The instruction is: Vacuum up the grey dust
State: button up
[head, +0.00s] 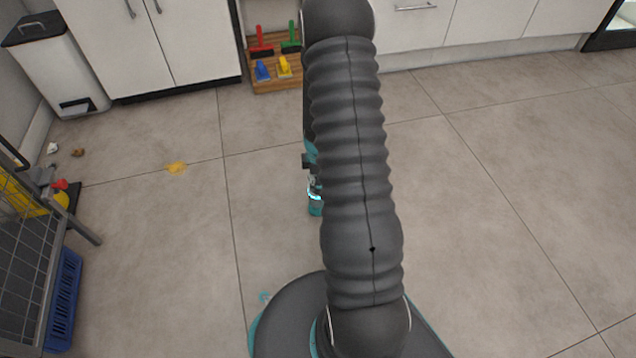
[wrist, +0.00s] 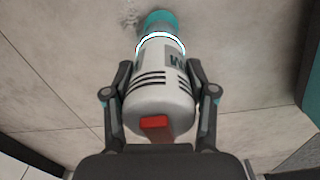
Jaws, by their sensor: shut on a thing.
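My gripper (wrist: 160,92) is shut around a white handheld vacuum (wrist: 158,80) with dark vents, a red button and a teal nozzle (wrist: 160,20). The nozzle points away from my gripper toward the floor. A faint patch of grey dust (wrist: 130,15) lies on the tiles just left of the nozzle, at the top edge of the wrist view. I cannot tell whether the nozzle touches the floor. In the head view my arm hides most of the vacuum; a teal end (head: 315,208) shows beside it. The grey dust cannot be made out there.
A white bin (head: 60,75), a wire cart (head: 25,260) and a blue crate (head: 64,300) stand at the left. A wooden board (head: 262,86) with coloured brushes is by the cabinets. The right floor is clear.

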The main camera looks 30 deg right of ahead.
jog(key=shift+w+d, duration=0.2)
jog(key=shift+w, duration=0.4)
jog(key=shift+w+d, duration=0.15)
jog(key=shift+w, duration=0.45)
jog(key=shift+w+d, duration=0.25)
jog(key=shift+w, duration=0.65)
jog(key=shift+w+d, duration=0.25)
jog(key=shift+w, duration=0.6)
jog(key=shift+d, duration=0.1)
jog(key=shift+s+d, duration=0.25)
jog(key=shift+d, duration=0.6)
jog(key=shift+s+d, duration=0.25)
jog(key=shift+d, duration=0.6)
jog(key=shift+s+a, duration=0.25)
jog(key=shift+s, duration=0.65)
jog(key=shift+s+a, duration=0.25)
jog(key=shift+s, duration=0.65)
